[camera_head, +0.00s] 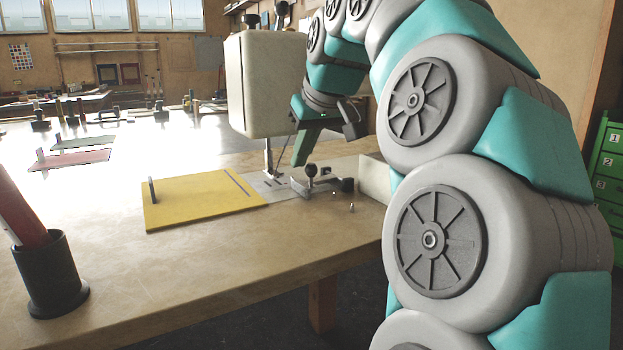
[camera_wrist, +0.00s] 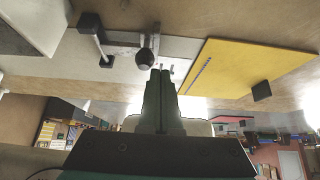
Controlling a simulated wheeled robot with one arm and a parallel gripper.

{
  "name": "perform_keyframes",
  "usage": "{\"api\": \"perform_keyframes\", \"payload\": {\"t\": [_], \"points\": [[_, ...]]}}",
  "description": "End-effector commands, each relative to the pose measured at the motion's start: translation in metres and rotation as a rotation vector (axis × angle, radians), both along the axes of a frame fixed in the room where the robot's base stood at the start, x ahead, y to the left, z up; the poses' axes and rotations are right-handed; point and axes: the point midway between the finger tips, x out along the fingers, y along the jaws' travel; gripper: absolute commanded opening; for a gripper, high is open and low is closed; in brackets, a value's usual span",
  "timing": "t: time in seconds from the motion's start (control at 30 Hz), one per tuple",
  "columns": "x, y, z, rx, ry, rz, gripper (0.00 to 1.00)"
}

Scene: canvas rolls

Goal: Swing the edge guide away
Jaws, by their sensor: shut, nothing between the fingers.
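The edge guide (camera_head: 320,187) is a small metal bracket with a dark round knob, on the grey plate of the machine at the table's right side. In the wrist view the guide (camera_wrist: 122,42) shows as a bar, with its dark ball knob (camera_wrist: 145,58) just ahead of the fingertips. My gripper (camera_head: 299,162) points down just above and left of the knob in the head view. Its fingers (camera_wrist: 160,72) are shut together and empty. I cannot tell whether they touch the knob; they look apart from it.
A cream machine head (camera_head: 265,85) stands close behind my gripper. A yellow sheet (camera_head: 195,198) with a dark peg lies left of the plate. A black cup (camera_head: 50,280) holding a red roll stands at the front left. The table front is mostly clear.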

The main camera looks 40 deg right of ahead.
Motion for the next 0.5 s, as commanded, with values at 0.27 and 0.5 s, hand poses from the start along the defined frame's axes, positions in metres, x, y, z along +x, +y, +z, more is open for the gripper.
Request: {"api": "perform_keyframes", "payload": {"t": [0.27,0.5], "points": [[-0.0021,-0.0083,0.0065,0.000,0.003,-0.001,0.00],[-0.0023,-0.0084,0.0059,0.001,0.003,-0.001,0.00]]}}
